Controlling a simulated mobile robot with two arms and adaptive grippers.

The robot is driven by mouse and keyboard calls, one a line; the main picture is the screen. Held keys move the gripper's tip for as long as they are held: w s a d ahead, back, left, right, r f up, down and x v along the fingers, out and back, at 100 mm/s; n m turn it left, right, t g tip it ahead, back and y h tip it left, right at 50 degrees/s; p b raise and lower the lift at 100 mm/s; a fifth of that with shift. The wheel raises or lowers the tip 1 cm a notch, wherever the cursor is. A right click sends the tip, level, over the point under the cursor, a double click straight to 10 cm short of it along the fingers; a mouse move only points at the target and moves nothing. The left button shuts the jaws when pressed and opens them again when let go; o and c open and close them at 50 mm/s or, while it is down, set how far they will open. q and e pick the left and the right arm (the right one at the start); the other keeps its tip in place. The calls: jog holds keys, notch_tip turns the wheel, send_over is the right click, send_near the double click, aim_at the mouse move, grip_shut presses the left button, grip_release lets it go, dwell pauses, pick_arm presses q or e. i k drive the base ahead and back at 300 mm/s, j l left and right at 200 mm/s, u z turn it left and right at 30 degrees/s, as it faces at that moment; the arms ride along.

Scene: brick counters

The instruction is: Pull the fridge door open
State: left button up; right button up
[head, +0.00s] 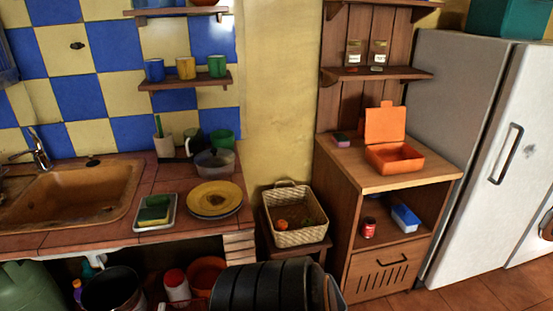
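The fridge (462,85) stands at the right side of the head view, with a grey side wall facing me. Its white door (482,205) looks shut against the body. The door has a dark upright bar handle (506,153) near its middle. The right part of the fridge is cut off by the picture edge. A dark shape sits at the far right edge over a lower white panel; I cannot tell what it is.
A wooden cabinet (362,278) with an open orange box (394,158) on top stands left of the fridge. A wicker basket (296,236) sits beside it. A tiled counter with a sink (70,195) is at left. Tiled floor (490,292) shows before the fridge.

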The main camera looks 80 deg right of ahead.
aim_at(510, 175)
jog(key=z, duration=4.4)
jog(key=i+l+u, duration=0.1)
jog(key=i+l, duration=0.4)
jog(key=i+l+u, duration=0.1)
jog(key=i+l, duration=0.4)
jog(key=l, duration=0.3)
